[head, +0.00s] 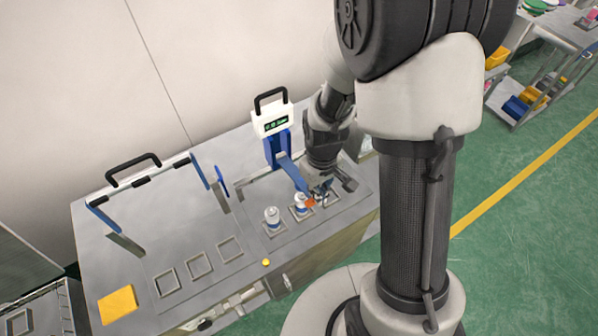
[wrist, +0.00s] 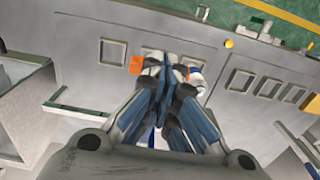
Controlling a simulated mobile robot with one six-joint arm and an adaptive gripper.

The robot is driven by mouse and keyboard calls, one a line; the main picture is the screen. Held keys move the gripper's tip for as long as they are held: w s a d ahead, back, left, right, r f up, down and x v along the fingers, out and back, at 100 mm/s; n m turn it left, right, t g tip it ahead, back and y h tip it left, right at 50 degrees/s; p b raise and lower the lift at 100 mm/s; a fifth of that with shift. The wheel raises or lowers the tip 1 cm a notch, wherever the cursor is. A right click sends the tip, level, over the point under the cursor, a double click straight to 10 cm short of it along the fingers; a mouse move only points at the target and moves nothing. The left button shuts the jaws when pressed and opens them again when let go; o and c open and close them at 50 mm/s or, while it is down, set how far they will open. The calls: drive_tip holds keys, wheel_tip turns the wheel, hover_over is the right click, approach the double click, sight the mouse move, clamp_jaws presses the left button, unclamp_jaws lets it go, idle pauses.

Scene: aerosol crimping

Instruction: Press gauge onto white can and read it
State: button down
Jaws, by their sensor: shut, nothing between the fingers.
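My gripper (head: 318,188) is shut and empty, just right of the right can. In the wrist view my gripper (wrist: 176,72) covers much of the cans; a white can (wrist: 196,66) shows partly beside it. A small orange piece (head: 310,203) is at the right can; whether it touches my fingers is unclear. A white box with a green display (head: 276,122) stands behind on a blue post. Its reading is too small to make out, and I cannot tell whether it is the gauge.
Empty square frames (head: 198,263) lie to the left on the bench (head: 130,275). A black-handled frame (head: 133,171) stands at the back left, and a yellow pad (head: 117,304) lies at the front left corner. The bench's middle left is clear.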

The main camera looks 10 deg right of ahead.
drive_tip(key=shift+d+f+b, duration=0.1)
drive_tip(key=shift+f+b, duration=2)
drive_tip(key=shift+f, duration=0.4)
drive_tip(key=shift+r, duration=0.15)
wheel_tip(320, 180, up, 14)
drive_tip(key=w+p, duration=0.1)
drive_tip(key=p, duration=1)
drive_tip(key=shift+w+a, duration=0.35)
drive_tip(key=shift+r+b, duration=0.15)
drive_tip(key=shift+b, duration=0.4)
drive_tip(key=s+m+t+b, duration=0.3)
drive_tip(key=s+b, duration=1.2)
drive_tip(key=b, duration=0.6)
drive_tip(key=shift+m+t+b, duration=0.3)
drive_tip(key=shift+t+b, duration=0.1)
drive_tip(key=shift+t, duration=0.5)
